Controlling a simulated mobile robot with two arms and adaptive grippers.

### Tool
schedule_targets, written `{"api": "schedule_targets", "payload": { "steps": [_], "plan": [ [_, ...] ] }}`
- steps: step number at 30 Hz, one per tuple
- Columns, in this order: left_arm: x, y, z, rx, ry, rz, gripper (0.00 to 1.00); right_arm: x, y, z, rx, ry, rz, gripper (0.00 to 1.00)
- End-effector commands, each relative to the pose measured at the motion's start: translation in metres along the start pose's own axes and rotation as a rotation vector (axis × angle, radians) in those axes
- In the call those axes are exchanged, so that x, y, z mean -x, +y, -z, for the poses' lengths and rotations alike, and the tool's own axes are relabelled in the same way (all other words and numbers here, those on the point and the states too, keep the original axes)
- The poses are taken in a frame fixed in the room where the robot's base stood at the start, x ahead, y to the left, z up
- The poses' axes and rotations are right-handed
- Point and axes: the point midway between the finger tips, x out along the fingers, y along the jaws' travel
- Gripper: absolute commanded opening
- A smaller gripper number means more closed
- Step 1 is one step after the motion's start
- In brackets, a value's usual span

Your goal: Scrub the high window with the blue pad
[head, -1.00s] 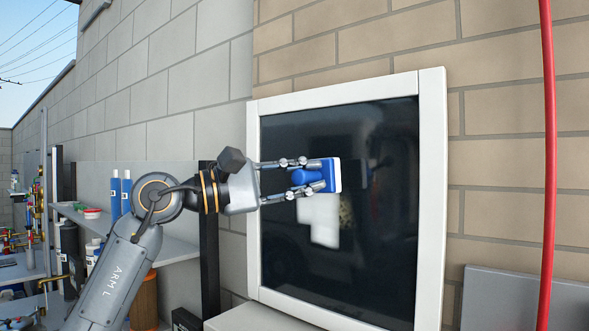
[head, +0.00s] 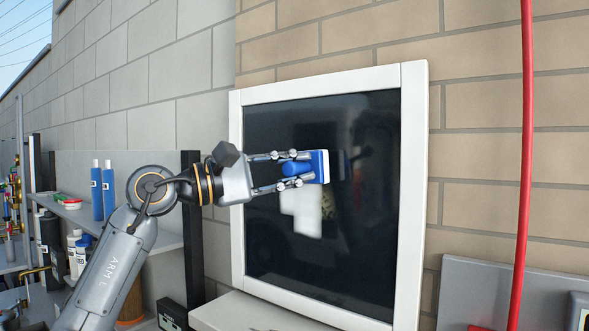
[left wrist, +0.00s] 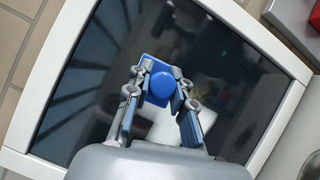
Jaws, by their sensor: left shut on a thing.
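The high window (head: 340,240) is a dark glass pane in a white frame, set against the brick wall; it also fills much of the left wrist view (left wrist: 95,70). My left gripper (head: 298,168) is shut on the blue pad (head: 318,166), which has a rounded blue grip and a white scrubbing face. The pad is held upright in front of the pane's middle, with the white face toward the glass. I cannot tell whether it touches. In the left wrist view the pad (left wrist: 161,86) sits between the fingers. My right gripper is not in view.
A ledge (head: 235,312) juts out below the window. A red pipe (head: 526,150) runs down the wall at right. A grey shelf (head: 165,246) with blue tubes (head: 97,190) and bottles stands at left, behind my arm.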

Motion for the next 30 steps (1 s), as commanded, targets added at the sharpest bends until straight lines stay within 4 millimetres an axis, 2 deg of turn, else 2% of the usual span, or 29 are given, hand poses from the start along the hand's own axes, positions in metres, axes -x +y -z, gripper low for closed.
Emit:
{"api": "schedule_targets", "payload": {
  "steps": [30],
  "plan": [
    [-0.016, 0.0, 0.009, 0.001, -0.001, 0.0, 0.0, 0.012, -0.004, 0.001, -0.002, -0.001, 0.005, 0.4]
  ]
}}
